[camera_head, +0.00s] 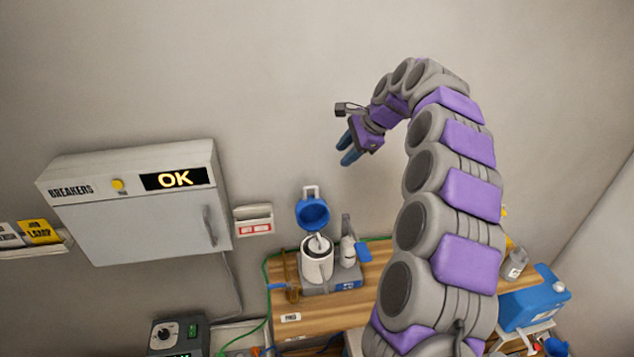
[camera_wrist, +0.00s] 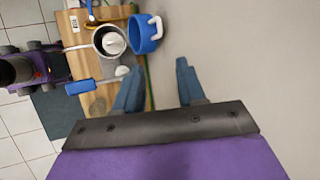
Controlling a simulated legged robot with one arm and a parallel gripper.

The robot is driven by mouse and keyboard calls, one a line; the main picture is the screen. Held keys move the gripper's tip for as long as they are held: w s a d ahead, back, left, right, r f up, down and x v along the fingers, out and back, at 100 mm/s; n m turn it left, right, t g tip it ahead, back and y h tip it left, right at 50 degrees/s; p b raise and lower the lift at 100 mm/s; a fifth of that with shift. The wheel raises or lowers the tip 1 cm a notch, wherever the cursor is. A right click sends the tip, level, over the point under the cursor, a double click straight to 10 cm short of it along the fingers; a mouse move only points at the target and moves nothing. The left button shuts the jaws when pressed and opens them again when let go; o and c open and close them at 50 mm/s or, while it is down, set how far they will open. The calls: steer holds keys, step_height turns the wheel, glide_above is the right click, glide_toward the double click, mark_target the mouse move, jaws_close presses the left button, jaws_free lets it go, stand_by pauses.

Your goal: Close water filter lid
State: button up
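The water filter (camera_head: 318,262) is a white and grey canister on the wooden bench, with its top open and a white insert showing inside. Its blue lid (camera_head: 313,212) stands raised behind it, with a white handle on top. In the wrist view the open filter (camera_wrist: 111,41) is near the top and the blue lid (camera_wrist: 147,38) is to its right. My gripper (camera_head: 347,150) is up near the wall, above and to the right of the lid. Its blue fingers (camera_wrist: 158,85) are spread apart with nothing between them.
A grey breaker box (camera_head: 140,207) hangs on the wall at left. A blue container (camera_head: 532,306) is at right. The wall space around my gripper is clear.

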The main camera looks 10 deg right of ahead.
mark_target(312, 186)
steer(key=b+x, duration=0.1)
steer(key=x, duration=1.5)
steer(key=shift+w+a+f, duration=0.1)
steer(key=shift+a+f, duration=0.05)
steer(key=shift+a, duration=0.1)
steer(key=shift+c, duration=0.3)
jaws_close()
